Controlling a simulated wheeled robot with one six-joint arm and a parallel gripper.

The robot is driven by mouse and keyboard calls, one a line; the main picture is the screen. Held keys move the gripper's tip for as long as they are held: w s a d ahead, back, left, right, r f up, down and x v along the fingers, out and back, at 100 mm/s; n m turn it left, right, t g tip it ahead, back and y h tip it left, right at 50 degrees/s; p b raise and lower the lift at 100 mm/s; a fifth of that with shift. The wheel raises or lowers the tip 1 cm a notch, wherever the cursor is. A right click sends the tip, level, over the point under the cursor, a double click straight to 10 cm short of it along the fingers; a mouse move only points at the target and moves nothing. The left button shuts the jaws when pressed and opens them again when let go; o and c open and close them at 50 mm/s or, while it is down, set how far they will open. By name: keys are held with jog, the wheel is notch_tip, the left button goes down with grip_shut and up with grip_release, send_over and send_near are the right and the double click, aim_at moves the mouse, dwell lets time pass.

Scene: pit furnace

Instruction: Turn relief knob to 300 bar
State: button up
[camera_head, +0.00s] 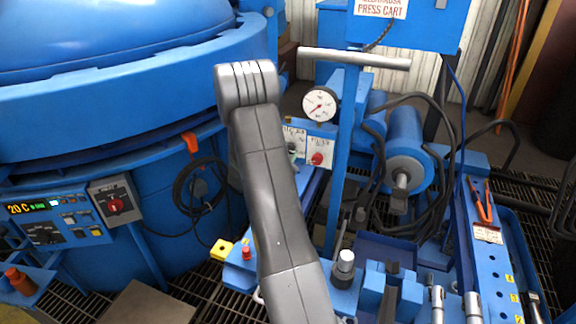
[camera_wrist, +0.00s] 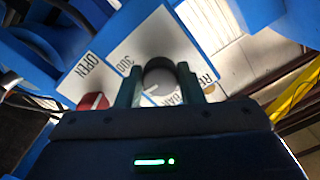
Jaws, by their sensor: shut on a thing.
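The relief knob (camera_wrist: 158,79) is a dark round knob with a pale face, on a white plate in the wrist view. The plate carries the lettering "300" and "BAR", partly hidden. My gripper (camera_wrist: 159,80) has one finger on each side of the knob and is shut on it. The knob's pointer and exact setting cannot be read.
A red knob (camera_head: 316,158) sits right of the relief plate; it also shows in the wrist view (camera_wrist: 93,101), near an "OPEN" label. A grey crossbar (camera_head: 354,59) and blue post stand close by. Black hoses (camera_head: 433,165) hang at the right.

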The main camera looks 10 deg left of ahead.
jog(key=m+b, duration=0.4)
jog(key=b, duration=0.3)
jog(key=shift+f+m+b, duration=0.1)
jog(key=shift+m+b, duration=0.2)
jog(key=shift+m, duration=0.1)
jog(key=o, duration=1)
jog(key=s+a, duration=0.2)
jog(key=s, duration=1.1)
jog(key=shift+s+a, duration=0.3)
